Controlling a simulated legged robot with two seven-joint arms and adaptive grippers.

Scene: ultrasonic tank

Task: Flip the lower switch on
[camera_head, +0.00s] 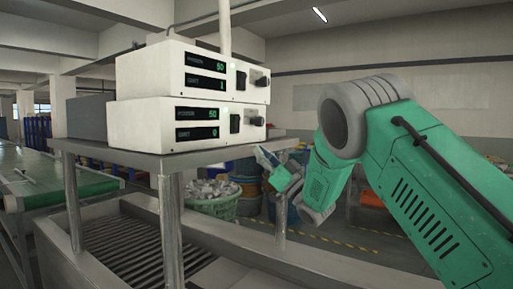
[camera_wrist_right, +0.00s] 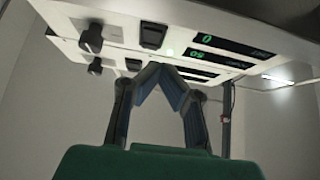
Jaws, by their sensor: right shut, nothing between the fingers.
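Two white control boxes are stacked on a metal stand. The lower box (camera_head: 160,128) shows 50 and 0 on its displays. Its dark lower switch (camera_head: 235,124) sits between the displays and a round knob; the wrist view, which looks turned over, seems to show this switch (camera_wrist_right: 153,35) nearest. The upper box (camera_head: 170,68) shows 50 and 1, with its own switch (camera_head: 241,80). My right gripper (camera_head: 262,154) is shut and empty, below and right of the lower box. Its fingertips (camera_wrist_right: 158,70) meet in the wrist view, apparently apart from the switch. My left gripper is not in view.
The metal stand (camera_head: 190,160) has legs and an edge just below the lower box, close to my right gripper. A ribbed tank (camera_head: 140,250) lies below. A green basket (camera_head: 215,205) and barrels stand behind. A conveyor (camera_head: 60,180) is at left.

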